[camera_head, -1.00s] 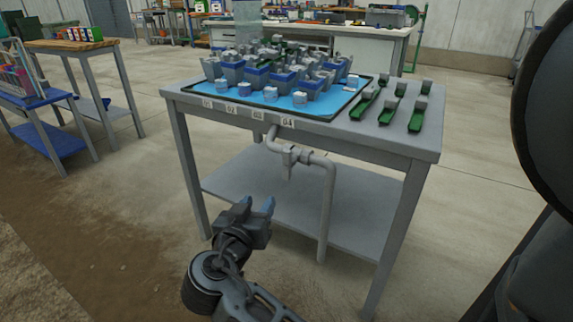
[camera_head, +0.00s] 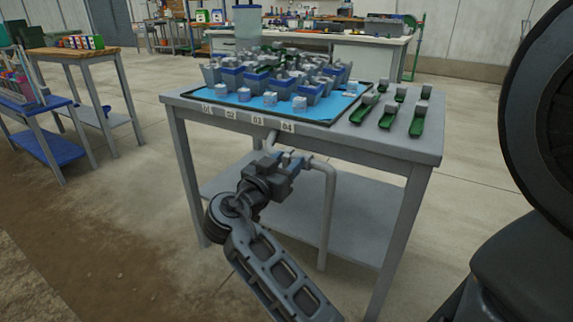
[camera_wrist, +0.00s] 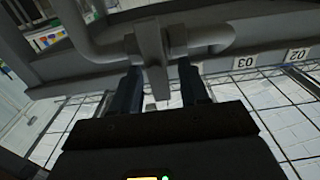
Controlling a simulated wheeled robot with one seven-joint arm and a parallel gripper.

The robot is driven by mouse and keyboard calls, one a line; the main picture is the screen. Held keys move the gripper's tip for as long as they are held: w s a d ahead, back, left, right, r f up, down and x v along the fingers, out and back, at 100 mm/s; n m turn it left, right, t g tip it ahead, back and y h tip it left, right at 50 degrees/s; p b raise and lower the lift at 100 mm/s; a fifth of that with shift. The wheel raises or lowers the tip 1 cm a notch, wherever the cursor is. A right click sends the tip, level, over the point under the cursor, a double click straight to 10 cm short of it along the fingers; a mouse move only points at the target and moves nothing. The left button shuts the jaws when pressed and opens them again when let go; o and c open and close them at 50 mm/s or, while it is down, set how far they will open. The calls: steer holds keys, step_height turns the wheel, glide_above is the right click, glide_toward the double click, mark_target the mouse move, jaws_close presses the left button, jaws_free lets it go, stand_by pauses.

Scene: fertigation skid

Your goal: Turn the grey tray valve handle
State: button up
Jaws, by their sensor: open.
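The grey tray valve handle (camera_wrist: 152,50) is a flat lever on the grey pipe under the table's front edge. In the wrist view it hangs between the two dark fingers of my gripper (camera_wrist: 160,75), with a gap visible on either side. In the head view my gripper (camera_head: 288,159) is at the pipe, and it hides the valve and handle. The fingers are open. The grey pipe (camera_head: 328,205) bends down to the right of my gripper toward the lower shelf.
The grey table (camera_head: 420,152) carries a blue tray (camera_head: 330,104) crowded with pots, and several green scoops (camera_head: 388,115) at its right. Number labels (camera_head: 258,120) run along its front edge. A lower shelf (camera_head: 345,225) lies below. Open floor is at the left.

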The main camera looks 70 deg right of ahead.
jaws_close()
stand_by(0.4)
steer(key=shift+p, duration=0.3)
steer(key=n+p, duration=0.1)
steer(key=n, duration=0.1)
steer(key=n+p, duration=0.1)
steer(key=p, duration=0.1)
steer(key=shift+w+d+r+n, duration=0.1)
steer(key=shift+w+r+n, duration=0.05)
steer(key=shift+w+n, duration=0.25)
steer(key=shift+w+d+f+n+p, duration=0.1)
steer(key=shift+w+f+n+p, duration=0.2)
steer(key=shift+n+p, duration=1.8)
steer(key=shift+w+f+n+p, duration=0.1)
steer(key=shift+f+n+p, duration=0.3)
steer(key=shift+n+p, duration=1.65)
steer(key=shift+w+d+f+n+p, duration=0.15)
steer(key=shift+f+n+p, duration=0.2)
steer(key=shift+n+p, duration=1.75)
steer(key=shift+a+f+n+b, duration=0.1)
steer(key=shift+n+b, duration=0.35)
steer(key=shift+n, duration=0.2)
